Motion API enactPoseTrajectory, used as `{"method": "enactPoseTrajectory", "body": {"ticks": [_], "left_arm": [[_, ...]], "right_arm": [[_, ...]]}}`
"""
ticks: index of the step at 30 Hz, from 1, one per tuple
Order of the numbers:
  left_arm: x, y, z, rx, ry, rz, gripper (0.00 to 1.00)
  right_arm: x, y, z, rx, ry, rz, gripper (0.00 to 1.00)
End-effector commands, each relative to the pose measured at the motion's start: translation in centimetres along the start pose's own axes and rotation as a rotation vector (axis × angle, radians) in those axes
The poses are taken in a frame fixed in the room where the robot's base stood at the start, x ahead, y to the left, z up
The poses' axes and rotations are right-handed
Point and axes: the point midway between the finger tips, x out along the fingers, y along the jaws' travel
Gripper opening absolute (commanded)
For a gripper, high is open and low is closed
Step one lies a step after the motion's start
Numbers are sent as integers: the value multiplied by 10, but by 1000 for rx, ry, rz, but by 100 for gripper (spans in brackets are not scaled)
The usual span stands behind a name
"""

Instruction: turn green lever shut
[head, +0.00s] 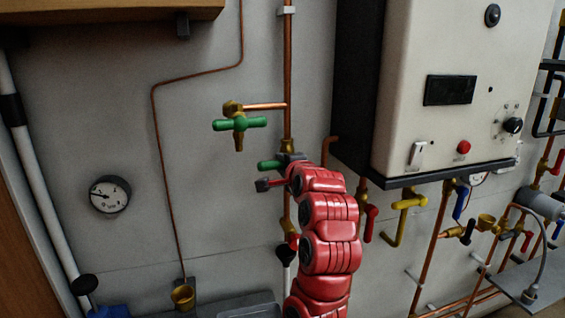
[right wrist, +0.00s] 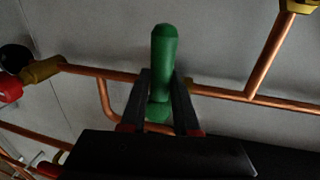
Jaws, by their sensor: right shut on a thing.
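The green lever (head: 268,165) sits on a brass valve on the vertical copper pipe (head: 288,60) and sticks out to the left, roughly crosswise to it. My right gripper (head: 277,172) is at the lever, partly covering it and the valve. In the right wrist view the green lever (right wrist: 164,60) stands between the two dark fingers of my right gripper (right wrist: 162,102), which is shut on it. The lever's end sticks out past the fingertips. My left gripper is not in view.
A tap with a green cross handle (head: 240,124) sits just above. The white boiler (head: 440,90) hangs to the right, with red, yellow and blue levers below it. A gauge (head: 110,194) is on the left wall. Bare wall lies left of the lever.

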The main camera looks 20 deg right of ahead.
Motion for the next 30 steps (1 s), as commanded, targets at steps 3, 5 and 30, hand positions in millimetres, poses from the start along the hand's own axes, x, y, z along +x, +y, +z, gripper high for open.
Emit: {"method": "enactPoseTrajectory", "body": {"ticks": [3,5,30], "left_arm": [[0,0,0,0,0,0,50],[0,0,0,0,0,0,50],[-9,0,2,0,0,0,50]], "right_arm": [[0,0,1,4,-2,-1,0],[0,-1,1,4,-2,-2,0],[-17,0,0,1,1,-8,60]]}}
